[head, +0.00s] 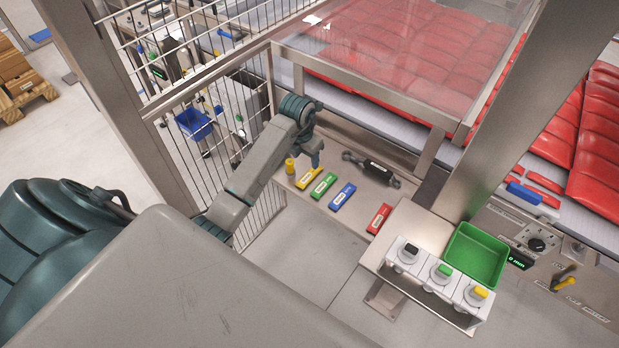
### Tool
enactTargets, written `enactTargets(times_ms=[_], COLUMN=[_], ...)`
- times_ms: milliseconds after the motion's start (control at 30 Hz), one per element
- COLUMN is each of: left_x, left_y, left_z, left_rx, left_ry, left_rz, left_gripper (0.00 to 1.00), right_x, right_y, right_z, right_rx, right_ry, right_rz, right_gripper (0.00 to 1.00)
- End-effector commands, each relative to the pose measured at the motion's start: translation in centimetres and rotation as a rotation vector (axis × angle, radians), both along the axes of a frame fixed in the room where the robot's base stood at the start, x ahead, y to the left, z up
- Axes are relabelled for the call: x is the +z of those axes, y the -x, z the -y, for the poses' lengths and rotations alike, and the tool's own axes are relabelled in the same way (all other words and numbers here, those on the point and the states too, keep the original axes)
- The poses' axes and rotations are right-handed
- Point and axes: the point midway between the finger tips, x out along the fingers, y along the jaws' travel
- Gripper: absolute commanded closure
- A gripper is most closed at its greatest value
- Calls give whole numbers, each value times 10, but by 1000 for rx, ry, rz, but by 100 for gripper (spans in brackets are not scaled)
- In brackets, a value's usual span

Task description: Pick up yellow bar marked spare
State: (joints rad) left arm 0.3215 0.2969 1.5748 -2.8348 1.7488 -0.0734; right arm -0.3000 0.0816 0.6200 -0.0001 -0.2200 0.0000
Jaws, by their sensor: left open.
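A yellow bar (308,177) with a pale label lies flat on the metal shelf, at the left end of a row of coloured bars. The label text is too small to read. My left gripper (316,161) points down just above and behind the yellow bar, near its far end, and holds nothing that I can see. Its fingers are small and dark here, and the gap to the bar is hard to judge. My right gripper is out of view.
Green (324,185), blue (342,196) and red (379,218) bars share the shelf. A small yellow cylinder (290,166) stands left of the yellow bar. A dark jointed part (371,167) lies behind. A green bin (475,254) and knob boxes (440,275) stand right. A wire fence (205,150) bounds the left.

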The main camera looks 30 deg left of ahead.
Motion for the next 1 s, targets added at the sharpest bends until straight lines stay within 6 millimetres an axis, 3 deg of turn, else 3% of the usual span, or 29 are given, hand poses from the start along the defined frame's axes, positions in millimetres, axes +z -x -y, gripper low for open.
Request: enactTargets(times_ms=[33,133,433,733,1000], left_x=[-14,-28,-45,-82,-87], left_y=[-1,-3,-7,-15,-17], left_z=[0,1,1,2,2], left_rx=[0,0,0,-1,-1], left_ry=[1,1,1,2,2], left_rz=[0,1,2,2,3], left_gripper=[45,45,45,45,45], right_x=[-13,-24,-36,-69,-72], right_y=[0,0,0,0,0], right_z=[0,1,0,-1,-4], right_rx=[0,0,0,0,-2], right_ry=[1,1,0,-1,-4], right_rz=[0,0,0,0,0], right_gripper=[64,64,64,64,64])
